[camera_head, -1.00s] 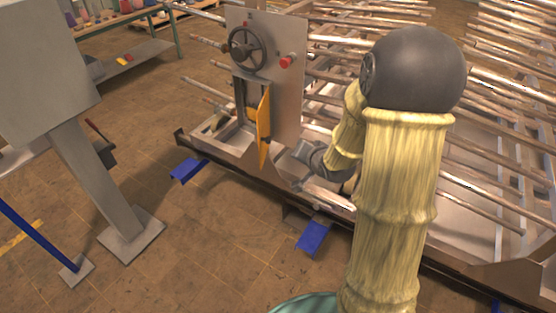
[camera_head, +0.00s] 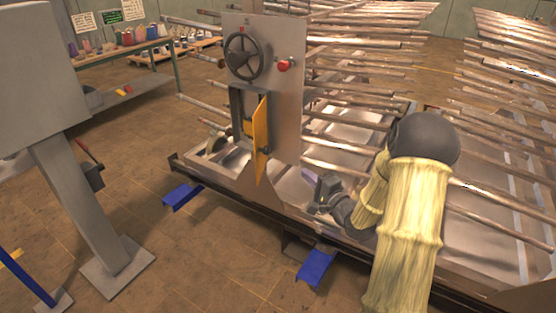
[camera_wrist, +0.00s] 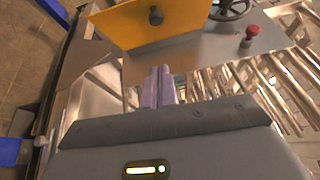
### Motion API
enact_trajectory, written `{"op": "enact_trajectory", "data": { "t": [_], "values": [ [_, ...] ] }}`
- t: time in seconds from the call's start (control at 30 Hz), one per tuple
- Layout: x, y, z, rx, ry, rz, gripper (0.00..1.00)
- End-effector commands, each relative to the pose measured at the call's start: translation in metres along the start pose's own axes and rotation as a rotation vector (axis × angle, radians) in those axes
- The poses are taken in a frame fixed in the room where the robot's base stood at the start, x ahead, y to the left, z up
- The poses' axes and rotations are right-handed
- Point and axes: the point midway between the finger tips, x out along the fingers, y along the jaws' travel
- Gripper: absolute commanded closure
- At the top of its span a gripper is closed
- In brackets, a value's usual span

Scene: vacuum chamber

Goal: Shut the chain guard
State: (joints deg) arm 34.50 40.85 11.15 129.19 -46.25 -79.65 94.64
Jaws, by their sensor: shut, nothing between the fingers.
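The chain guard (camera_head: 261,135) is a yellow-orange panel on the grey upright plate (camera_head: 284,105). It stands swung out at an angle from its dark frame (camera_head: 236,103), so it is open. In the wrist view, the guard (camera_wrist: 150,27) fills the upper middle with a dark round knob (camera_wrist: 156,16) on its face. My gripper (camera_head: 311,177) is to the right of the guard and lower, apart from it. In the wrist view, its pale purple fingers (camera_wrist: 158,88) are together and empty, pointing toward the plate below the guard.
A black handwheel (camera_head: 244,56) and a red knob (camera_head: 284,65) sit above the guard. Racks of metal rods (camera_head: 365,75) extend behind and to the right. A grey post (camera_head: 80,195) stands at left, with open floor between it and the machine.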

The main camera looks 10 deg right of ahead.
Motion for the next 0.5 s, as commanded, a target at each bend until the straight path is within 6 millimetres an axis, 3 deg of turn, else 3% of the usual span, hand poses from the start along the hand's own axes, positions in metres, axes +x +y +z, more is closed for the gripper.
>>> {"op": "enact_trajectory", "data": {
  "t": [0.23,0.5],
  "values": [
    [0.016,-0.001,0.001,-0.002,-0.003,0.002,1.00],
    [0.061,-0.002,0.001,-0.003,-0.003,0.001,1.00]
  ]
}}
